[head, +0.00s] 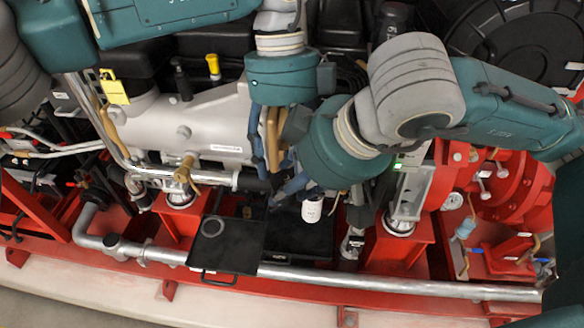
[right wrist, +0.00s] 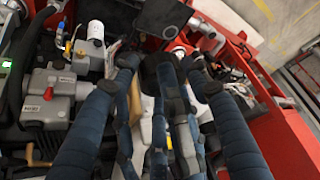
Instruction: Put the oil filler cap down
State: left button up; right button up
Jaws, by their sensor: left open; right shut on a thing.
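My left gripper (head: 266,165) is open. It points down over the front of the engine, with blue and tan fingers. My right gripper (head: 281,194) reaches in from the right, and its fingertips are near the right edge of the black tray (head: 214,258). In the right wrist view the blue fingers of my right gripper (right wrist: 160,65) come together below the tray, which also shows there (right wrist: 164,22). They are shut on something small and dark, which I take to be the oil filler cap. The fingers hide most of it, and I cannot tell whether it touches the tray.
The tray is flat, with a grey ring marked on it. A pipe (head: 380,284) runs along the red frame in front. A white filter (head: 312,210) hangs right of the tray. A yellow-topped stick (head: 213,64) and a yellow tag (head: 114,92) stand out on the engine.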

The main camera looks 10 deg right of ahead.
pick_arm(q)
jog(key=shift+s+f, duration=0.15)
jog(key=shift+f, duration=0.25)
jog(key=shift+c, duration=0.3)
jog(key=c, duration=1)
jog(key=o, duration=1.1)
jog(key=shift+c, duration=0.2)
jog(key=shift+r, duration=0.15)
